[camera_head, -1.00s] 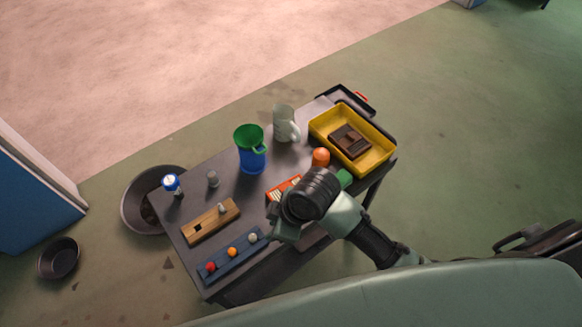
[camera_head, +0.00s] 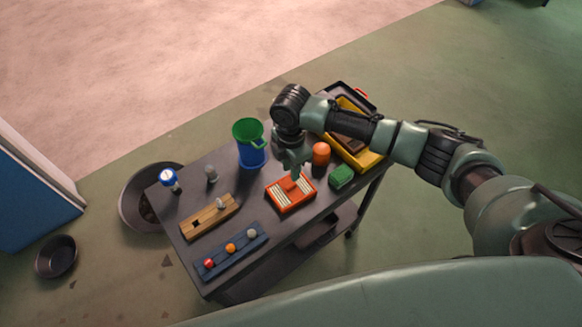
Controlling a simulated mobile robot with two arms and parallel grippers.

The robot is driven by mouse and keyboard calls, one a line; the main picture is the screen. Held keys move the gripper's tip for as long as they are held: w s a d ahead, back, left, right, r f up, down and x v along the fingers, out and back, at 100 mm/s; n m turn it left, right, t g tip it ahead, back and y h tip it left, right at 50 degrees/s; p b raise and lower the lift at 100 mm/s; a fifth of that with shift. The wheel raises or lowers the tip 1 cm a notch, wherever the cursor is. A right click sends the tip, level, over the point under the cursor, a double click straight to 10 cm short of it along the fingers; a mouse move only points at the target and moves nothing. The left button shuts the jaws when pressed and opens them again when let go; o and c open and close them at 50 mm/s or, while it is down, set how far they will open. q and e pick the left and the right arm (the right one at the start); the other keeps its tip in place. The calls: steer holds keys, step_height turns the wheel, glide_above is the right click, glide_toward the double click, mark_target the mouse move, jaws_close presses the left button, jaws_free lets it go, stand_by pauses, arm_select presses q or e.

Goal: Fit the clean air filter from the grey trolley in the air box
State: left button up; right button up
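The clean air filter (camera_head: 283,201), an orange frame with white pleats and a raised orange middle piece, lies flat on the grey trolley (camera_head: 198,167). My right gripper (camera_head: 295,176) points down at the filter's middle from above. Its fingertips are very small here, and I cannot tell whether they touch the filter or are closed. My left gripper is out of view. No air box can be made out in this view.
A blue jug with green funnel (camera_head: 251,150), orange cylinder (camera_head: 321,153) and green block (camera_head: 342,176) surround the filter. A wooden block (camera_head: 205,218) and blue strip with balls (camera_head: 233,250) lie left. My arm partly covers a yellow tray (camera_head: 365,160).

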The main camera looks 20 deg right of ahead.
mark_target(291, 185)
step_height(291, 185, down, 4)
steer(key=b, duration=0.3)
steer(key=shift+f+b, duration=0.2)
steer(key=shift+b, duration=0.1)
steer(key=shift+f, duration=0.35)
steer(key=shift+f+b, duration=0.55)
steer(key=shift+f, duration=0.9)
jaws_close()
steer(key=shift+r+p, duration=3.6)
steer(key=shift+p, duration=0.2)
